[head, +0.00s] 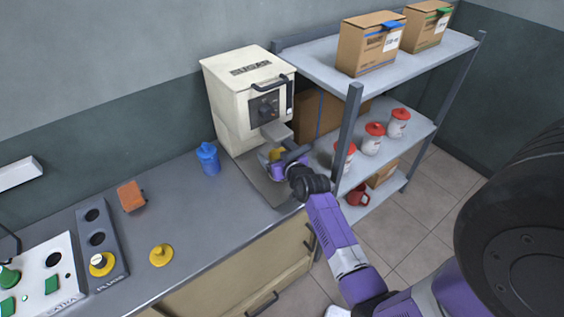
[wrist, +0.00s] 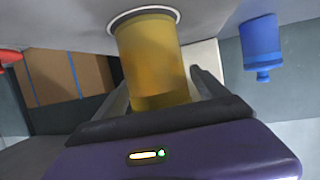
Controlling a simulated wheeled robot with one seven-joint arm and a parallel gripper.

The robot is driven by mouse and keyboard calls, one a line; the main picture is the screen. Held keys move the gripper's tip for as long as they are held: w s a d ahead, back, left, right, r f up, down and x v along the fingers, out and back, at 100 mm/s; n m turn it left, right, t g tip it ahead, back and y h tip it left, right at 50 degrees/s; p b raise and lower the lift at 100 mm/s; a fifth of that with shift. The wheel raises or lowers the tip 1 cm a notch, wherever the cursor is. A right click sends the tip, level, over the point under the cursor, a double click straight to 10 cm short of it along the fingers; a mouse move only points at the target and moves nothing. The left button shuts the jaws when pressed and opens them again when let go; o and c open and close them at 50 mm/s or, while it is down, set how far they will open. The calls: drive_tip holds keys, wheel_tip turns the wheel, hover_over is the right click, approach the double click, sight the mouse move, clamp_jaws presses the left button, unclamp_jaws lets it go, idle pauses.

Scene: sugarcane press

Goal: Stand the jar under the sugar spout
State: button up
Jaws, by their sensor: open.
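The yellow jar (head: 275,153) stands on the grey tray of the white sugar machine (head: 245,95), below its spout (head: 277,131). My gripper (head: 279,161) is at the jar and hides part of it in the head view. In the wrist view, which is upside down, the yellow jar (wrist: 155,60) is upright with its base on a round white-rimmed spot (wrist: 112,24). The open fingers of my gripper (wrist: 158,85) lie on either side of the jar. Whether they touch it cannot be told.
A blue lidded jar (head: 208,158) stands left of the machine. An orange-brown block (head: 131,196), a yellow lid-like piece (head: 161,254) and control panels (head: 45,275) lie further left. A metal shelf (head: 390,60) with boxes and red-lidded jars stands close on the right.

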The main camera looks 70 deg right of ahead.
drive_tip(key=s+a, duration=0.3)
drive_tip(key=s+a+b, duration=0.1)
drive_tip(key=s+a, duration=0.2)
drive_tip(key=s+a+b, duration=0.1)
drive_tip(key=s+a, duration=0.2)
drive_tip(key=shift+s+r, duration=0.25)
drive_tip(key=shift+r, duration=0.05)
drive_tip(key=s+a+n+t+y, duration=0.2)
drive_tip(key=a+n, duration=0.1)
drive_tip(key=a, duration=0.9)
drive_tip(key=s+a+r+n+t+y, duration=0.1)
drive_tip(key=s+a+r+n+y, duration=0.1)
drive_tip(key=s+a+r, duration=0.4)
drive_tip(key=s+a+r+n+t+y, duration=0.1)
drive_tip(key=s+a+r+n+y, duration=0.2)
drive_tip(key=a, duration=1.3)
drive_tip(key=s+r+y, duration=0.2)
drive_tip(key=s+r, duration=0.1)
drive_tip(key=shift+s+r+n+t+y, duration=0.15)
drive_tip(key=shift+r+n+t+y, duration=0.05)
drive_tip(key=shift+n+t+y, duration=0.1)
drive_tip(key=shift+a, duration=0.1)
